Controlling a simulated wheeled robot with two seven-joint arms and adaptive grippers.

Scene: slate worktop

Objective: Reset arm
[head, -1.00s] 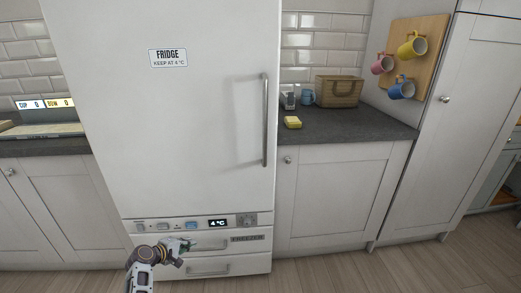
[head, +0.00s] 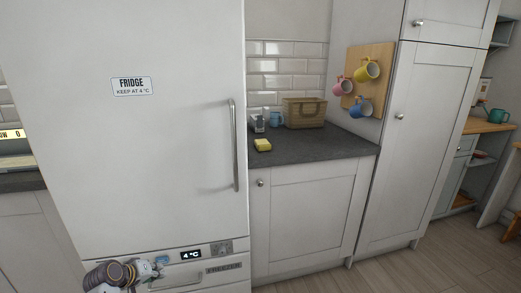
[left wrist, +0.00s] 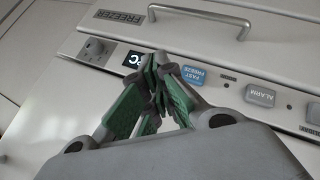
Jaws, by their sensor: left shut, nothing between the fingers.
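My left gripper (left wrist: 158,75) is shut and empty in the left wrist view, its green-padded fingers together in front of the fridge's control panel. In the head view my left arm shows at the bottom left, in front of the lower part of the fridge (head: 170,150). The panel holds a 4 °C display (head: 191,255), a knob (left wrist: 94,47), and blue and grey buttons, one of them marked fast freeze (left wrist: 194,75). I cannot tell whether the fingers touch the panel. My right gripper is not in view.
The shut freezer drawer has a bar handle (left wrist: 200,18). The fridge door handle (head: 234,145) stands out on the right side. A slate worktop (head: 310,148) holds a yellow sponge (head: 263,145) and a basket (head: 305,112). Mugs hang on a wooden board (head: 381,62).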

